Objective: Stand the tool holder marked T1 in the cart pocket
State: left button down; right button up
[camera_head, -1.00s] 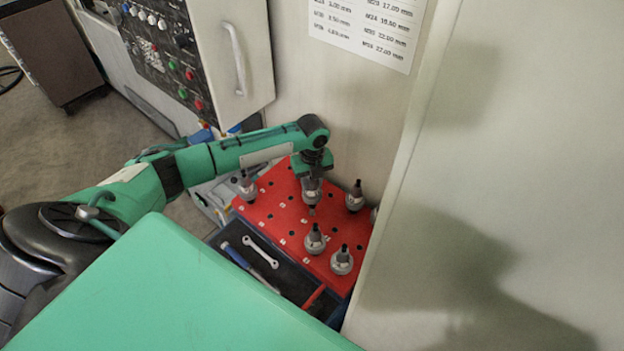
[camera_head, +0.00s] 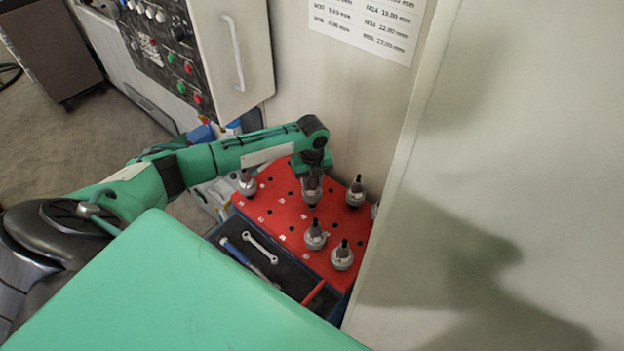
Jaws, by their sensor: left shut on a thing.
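My left gripper (camera_head: 312,172) points down over the red top of the cart (camera_head: 275,215) and is shut on a grey tool holder (camera_head: 312,190). The held tool holder is upright at the middle of the red top; I cannot tell whether its lower end is in a pocket or just above one. I cannot read a T1 mark on it. The red top has several dark round pockets with small white labels. My right gripper is not in view.
Other tool holders stand in the red top: one at left (camera_head: 247,183), one at right (camera_head: 355,192), and two in front (camera_head: 315,236) (camera_head: 342,256). A dark tray with a wrench (camera_head: 260,247) lies in front. A pale wall (camera_head: 500,180) rises close on the right.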

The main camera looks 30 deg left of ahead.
pick_arm(q)
jog(key=shift+f+b, duration=0.6)
jog(key=shift+f, duration=0.85)
